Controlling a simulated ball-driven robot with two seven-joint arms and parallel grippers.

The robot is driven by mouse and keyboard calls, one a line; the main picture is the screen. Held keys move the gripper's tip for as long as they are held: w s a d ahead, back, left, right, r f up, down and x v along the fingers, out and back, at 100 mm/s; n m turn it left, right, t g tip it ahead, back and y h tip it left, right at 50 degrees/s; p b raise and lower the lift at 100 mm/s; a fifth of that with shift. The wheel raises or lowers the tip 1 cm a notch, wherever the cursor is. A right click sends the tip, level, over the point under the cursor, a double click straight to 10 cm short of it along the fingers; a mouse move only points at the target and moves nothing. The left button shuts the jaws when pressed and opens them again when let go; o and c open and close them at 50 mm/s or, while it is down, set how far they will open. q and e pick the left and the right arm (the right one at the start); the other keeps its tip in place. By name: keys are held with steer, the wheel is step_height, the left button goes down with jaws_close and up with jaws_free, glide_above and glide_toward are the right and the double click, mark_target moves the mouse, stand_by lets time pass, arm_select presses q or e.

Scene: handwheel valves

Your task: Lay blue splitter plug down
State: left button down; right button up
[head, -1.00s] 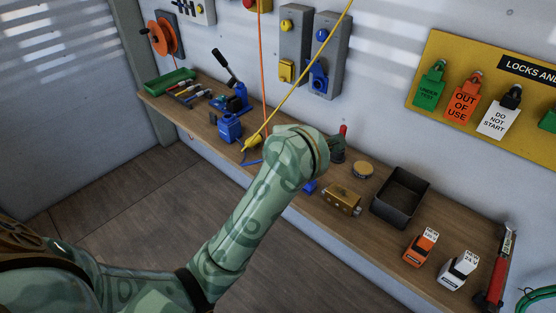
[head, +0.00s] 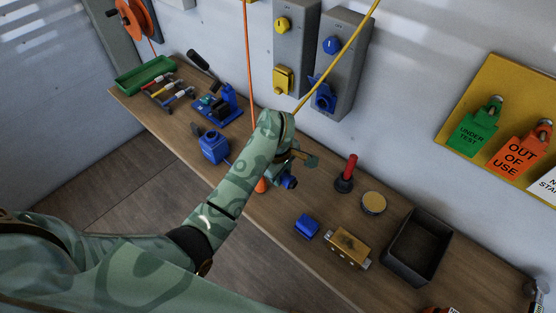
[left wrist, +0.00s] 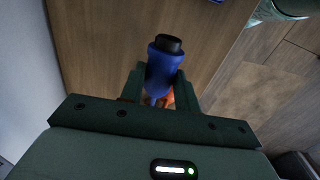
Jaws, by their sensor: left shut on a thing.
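A blue plug with a black end (left wrist: 162,68) sits between the jaws of my left gripper (left wrist: 160,82) in the left wrist view, with orange showing behind it. In the head view the blue plug (head: 288,181) shows just past my left wrist, above the wooden bench (head: 275,212). My left gripper (head: 290,168) is shut on it, partly hidden by my forearm. I cannot tell whether the plug touches the bench. My right gripper is out of view.
A blue block (head: 307,226), brass block (head: 348,247), red-handled piece (head: 346,175), round tin (head: 373,203) and black bin (head: 418,245) stand to the right. A yellow cord (head: 340,52) and orange cord (head: 248,60) hang near my wrist.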

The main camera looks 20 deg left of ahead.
arm_select(q)
steer(key=shift+s+d+r, duration=0.1)
steer(key=shift+s+r, duration=0.1)
steer(key=shift+s+r+g, duration=0.1)
steer(key=shift+s+g, duration=0.1)
steer(key=shift+g, duration=0.1)
steer(key=shift+w, duration=0.25)
steer(key=shift+s, duration=0.15)
steer(key=b, duration=0.4)
glide_above(282, 197)
steer(key=f, duration=0.6)
steer(key=shift+s+f, duration=0.1)
steer(key=shift+s, duration=0.1)
steer(key=shift+f+b, duration=0.4)
steer(key=shift+f, duration=0.45)
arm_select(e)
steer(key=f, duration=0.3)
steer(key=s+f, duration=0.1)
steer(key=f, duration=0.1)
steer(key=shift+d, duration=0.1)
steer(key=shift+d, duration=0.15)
arm_select(q)
steer(key=shift+f+b, duration=0.4)
steer(key=shift+f, duration=0.25)
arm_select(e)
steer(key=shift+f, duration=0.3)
